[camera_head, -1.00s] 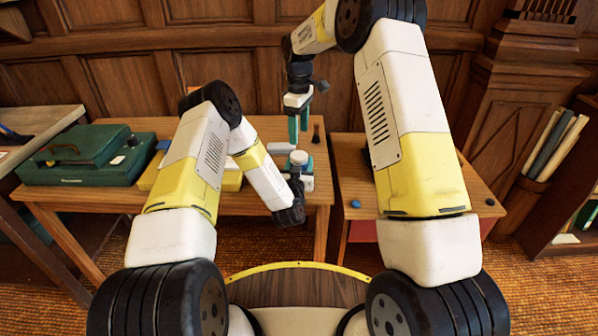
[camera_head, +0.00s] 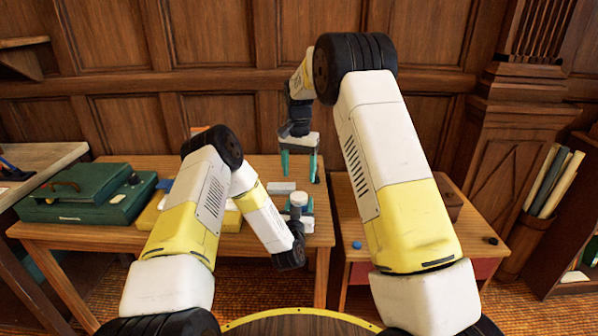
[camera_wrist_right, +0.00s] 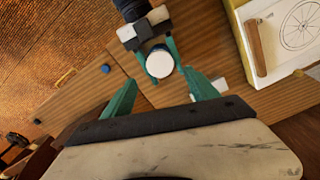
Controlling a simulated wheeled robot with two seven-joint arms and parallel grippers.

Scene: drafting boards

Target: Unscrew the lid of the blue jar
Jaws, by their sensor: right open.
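The jar shows mainly as its round white lid (camera_head: 298,199), near the right end of the left table; the lid also shows from above in the right wrist view (camera_wrist_right: 160,63). The jar's body is mostly hidden by the lid and gripper. My left gripper (camera_head: 304,212) has its green fingers close against both sides of the jar, below the lid. My right gripper (camera_head: 300,166) is open and empty, fingers pointing down, above and apart from the lid. In the wrist view its two fingers (camera_wrist_right: 163,95) are spread wide, with the lid beyond them.
A green case (camera_head: 85,196) lies on the left of the table, and a light grey block (camera_head: 281,187) lies behind the jar. A second table at right holds a small blue piece (camera_head: 357,245), a dark knob (camera_head: 491,240) and a brown block (camera_head: 450,204).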

